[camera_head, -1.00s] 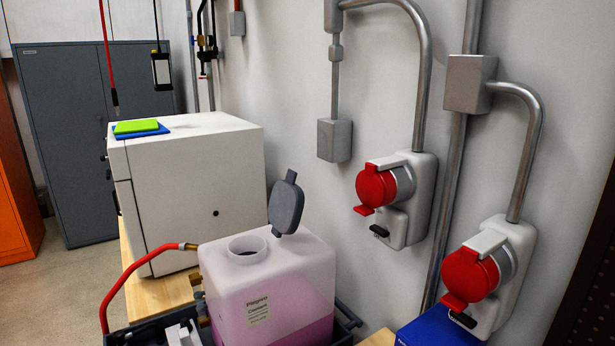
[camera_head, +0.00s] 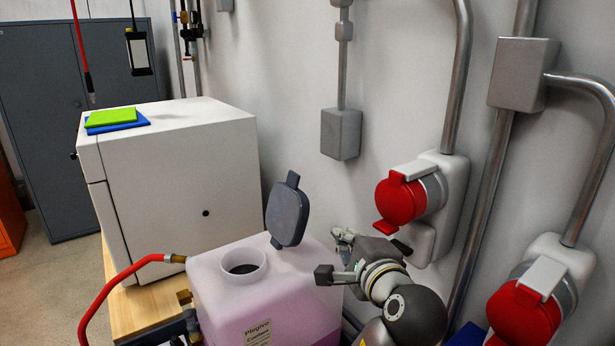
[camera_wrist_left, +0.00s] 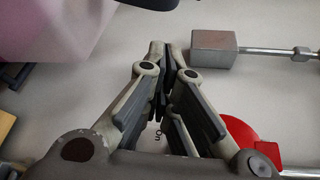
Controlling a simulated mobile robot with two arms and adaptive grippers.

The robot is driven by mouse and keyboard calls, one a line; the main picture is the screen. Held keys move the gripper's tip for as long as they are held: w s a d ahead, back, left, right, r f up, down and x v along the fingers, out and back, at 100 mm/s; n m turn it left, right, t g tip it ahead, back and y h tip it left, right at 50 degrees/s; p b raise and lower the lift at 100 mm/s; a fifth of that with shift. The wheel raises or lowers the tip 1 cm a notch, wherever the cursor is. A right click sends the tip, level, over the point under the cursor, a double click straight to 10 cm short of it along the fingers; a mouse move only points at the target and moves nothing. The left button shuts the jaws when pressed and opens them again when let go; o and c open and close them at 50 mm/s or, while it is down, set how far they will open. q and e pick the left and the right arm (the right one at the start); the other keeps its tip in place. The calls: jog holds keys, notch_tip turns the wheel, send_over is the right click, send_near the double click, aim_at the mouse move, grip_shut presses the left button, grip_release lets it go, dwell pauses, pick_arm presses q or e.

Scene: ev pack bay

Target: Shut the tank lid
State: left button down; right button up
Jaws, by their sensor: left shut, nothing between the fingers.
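The translucent tank (camera_head: 262,295) with pink liquid stands in the lower middle of the head view. Its round filler neck (camera_head: 243,265) is uncovered. The dark grey lid (camera_head: 287,212) stands open, raised behind and to the right of the neck. My left gripper (camera_head: 343,238) is shut and empty, to the right of the lid and apart from it. In the left wrist view my left gripper's fingers (camera_wrist_left: 168,55) are together. The tank (camera_wrist_left: 65,25) shows there at upper left, and a dark part, probably the lid, at the top edge. My right gripper is out of view.
Red-capped sockets (camera_head: 402,202) and grey conduit boxes (camera_head: 341,133) stick out from the wall on the right. A white cabinet (camera_head: 180,175) stands behind the tank. A red hose (camera_head: 118,284) runs to the tank's left side.

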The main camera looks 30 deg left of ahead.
pick_arm(q)
jog(key=w+a+r+y+p, duration=0.1)
jog(key=w+a+p, duration=0.5)
jog(key=w+a, duration=0.6)
jog(key=a+r, duration=0.1)
jog(key=a, duration=0.2)
jog(key=shift+w+a+p, duration=0.2)
jog(key=shift+w+p, duration=0.1)
jog(key=shift+p, duration=0.05)
